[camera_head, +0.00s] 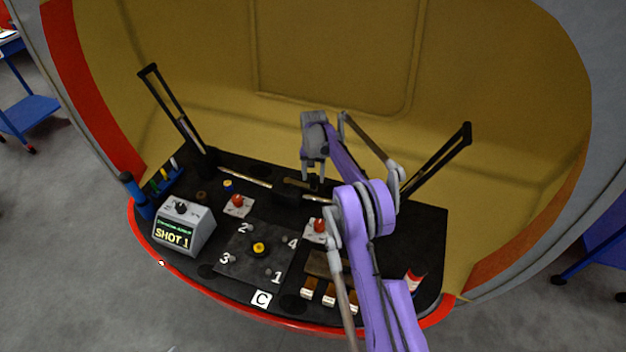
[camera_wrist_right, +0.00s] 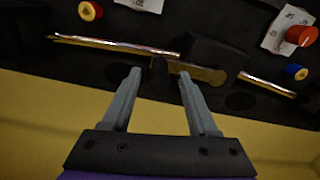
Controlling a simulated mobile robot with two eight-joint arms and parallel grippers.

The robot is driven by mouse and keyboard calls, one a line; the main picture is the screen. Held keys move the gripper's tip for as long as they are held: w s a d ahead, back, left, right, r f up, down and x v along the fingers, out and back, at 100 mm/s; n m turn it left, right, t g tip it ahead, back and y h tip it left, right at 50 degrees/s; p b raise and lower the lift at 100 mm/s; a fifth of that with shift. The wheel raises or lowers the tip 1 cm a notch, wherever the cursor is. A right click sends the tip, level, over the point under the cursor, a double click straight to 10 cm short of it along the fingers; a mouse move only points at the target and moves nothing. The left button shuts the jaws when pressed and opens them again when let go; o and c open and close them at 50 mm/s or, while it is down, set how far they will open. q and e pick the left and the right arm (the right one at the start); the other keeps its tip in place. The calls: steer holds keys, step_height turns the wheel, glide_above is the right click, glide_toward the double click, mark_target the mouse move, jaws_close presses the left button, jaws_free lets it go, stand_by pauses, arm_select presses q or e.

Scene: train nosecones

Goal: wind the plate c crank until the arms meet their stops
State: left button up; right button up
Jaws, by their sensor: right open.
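A dark plate (camera_head: 238,268) marked 1 to 4, with a yellow knob (camera_head: 259,248) at its middle, lies on the black desk behind a white C label (camera_head: 261,298). Two black frame-like arms stand tilted outward, one at the left (camera_head: 170,100) and one at the right (camera_head: 440,155). Thin metal rods run toward a black block (camera_wrist_right: 215,55) at the desk's back middle. A flat brass piece (camera_wrist_right: 205,73) sticks out beside it; I cannot tell if it is the crank. My right gripper (camera_head: 313,180) points down there, open, and its fingers (camera_wrist_right: 157,76) show nothing gripped.
A grey box reading SHOT 1 (camera_head: 182,228) stands at the desk's left. Several brown levers with white ends (camera_head: 328,298) are at front right. A yellow curved shell (camera_head: 230,90) closes off the back.

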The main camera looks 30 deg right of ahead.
steer(key=shift+f, duration=1.15)
jaws_close()
stand_by(0.6)
